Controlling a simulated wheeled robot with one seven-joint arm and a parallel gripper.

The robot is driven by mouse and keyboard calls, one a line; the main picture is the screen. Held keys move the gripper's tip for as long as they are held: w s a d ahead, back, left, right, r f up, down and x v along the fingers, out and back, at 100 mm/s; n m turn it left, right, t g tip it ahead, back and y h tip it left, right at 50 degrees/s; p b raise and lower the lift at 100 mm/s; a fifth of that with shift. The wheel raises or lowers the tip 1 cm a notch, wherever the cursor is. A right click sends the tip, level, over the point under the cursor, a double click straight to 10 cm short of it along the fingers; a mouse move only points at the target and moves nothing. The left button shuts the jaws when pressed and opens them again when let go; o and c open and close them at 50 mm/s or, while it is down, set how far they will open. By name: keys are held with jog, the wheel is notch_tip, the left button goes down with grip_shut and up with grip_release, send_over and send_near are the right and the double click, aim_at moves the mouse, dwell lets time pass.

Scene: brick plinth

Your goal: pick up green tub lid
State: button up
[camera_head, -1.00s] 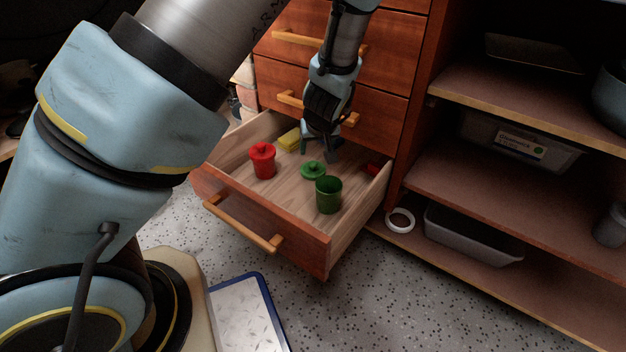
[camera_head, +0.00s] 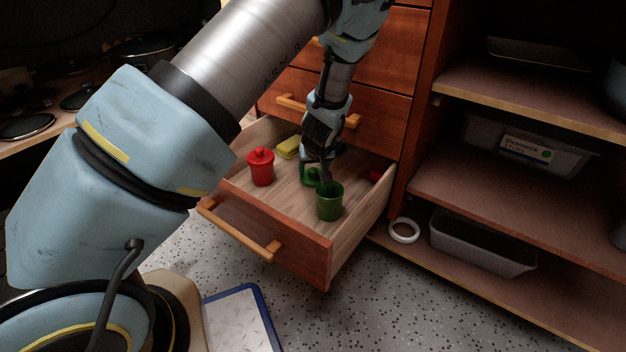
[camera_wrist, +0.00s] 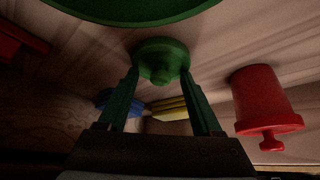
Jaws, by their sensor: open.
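The green tub lid (camera_head: 310,177) lies on the floor of the open drawer, partly hidden by my gripper in the head view. In the wrist view the lid (camera_wrist: 161,62) shows its round knob between my gripper's fingertips. My gripper (camera_head: 317,170) is open and low over the lid, with one finger on each side of it in the wrist view (camera_wrist: 161,82). I cannot tell whether the fingers touch it. The open green tub (camera_head: 329,203) stands close by, toward the drawer front.
A red lidded tub (camera_head: 261,169) stands left in the drawer (camera_head: 271,236), with a yellow block (camera_head: 288,148) behind it. A red item (camera_head: 374,174) is by the right wall. Shelves (camera_head: 510,196) stand to the right.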

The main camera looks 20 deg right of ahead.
jog(key=shift+c, duration=0.3)
grip_shut()
dwell(0.3)
